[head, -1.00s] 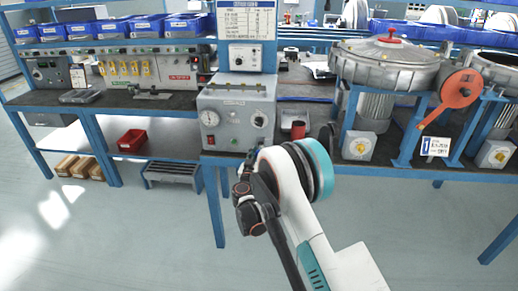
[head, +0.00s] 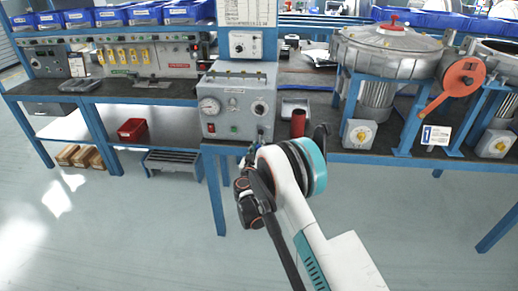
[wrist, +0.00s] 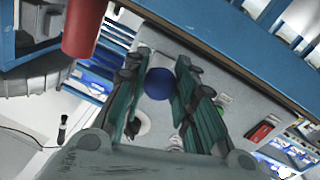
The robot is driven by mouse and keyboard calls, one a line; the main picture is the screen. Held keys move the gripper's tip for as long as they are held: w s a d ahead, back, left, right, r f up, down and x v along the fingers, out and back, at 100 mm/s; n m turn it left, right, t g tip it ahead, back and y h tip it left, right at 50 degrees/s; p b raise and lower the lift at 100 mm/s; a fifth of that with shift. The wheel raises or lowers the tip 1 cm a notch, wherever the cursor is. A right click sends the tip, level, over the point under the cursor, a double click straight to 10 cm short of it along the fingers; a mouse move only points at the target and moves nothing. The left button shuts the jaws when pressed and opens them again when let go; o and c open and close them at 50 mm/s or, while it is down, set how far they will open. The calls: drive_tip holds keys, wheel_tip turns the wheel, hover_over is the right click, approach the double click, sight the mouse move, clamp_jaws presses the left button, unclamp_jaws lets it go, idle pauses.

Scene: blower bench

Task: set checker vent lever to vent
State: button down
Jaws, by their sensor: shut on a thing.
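The vent lever's blue ball knob (wrist: 158,85) sits between my two green fingers. My gripper (wrist: 160,72) is shut on this knob. The lever's shaft and its pointing direction are hidden. In the head view my own arm covers most of the gripper, low in front of the checker's right side.
A red cylinder (head: 297,122) stands on the bench just right of the checker; it also shows in the wrist view (wrist: 84,25). A blower housing (head: 388,52) and an orange lever (head: 462,78) are farther right. Floor before the bench is clear.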

drive_tip(key=shift+f, duration=0.1)
drive_tip(key=c, duration=1.3)
unclamp_jaws()
drive_tip(key=s+a, duration=0.1)
drive_tip(key=s, duration=1)
drive_tip(key=shift+s+a, duration=0.4)
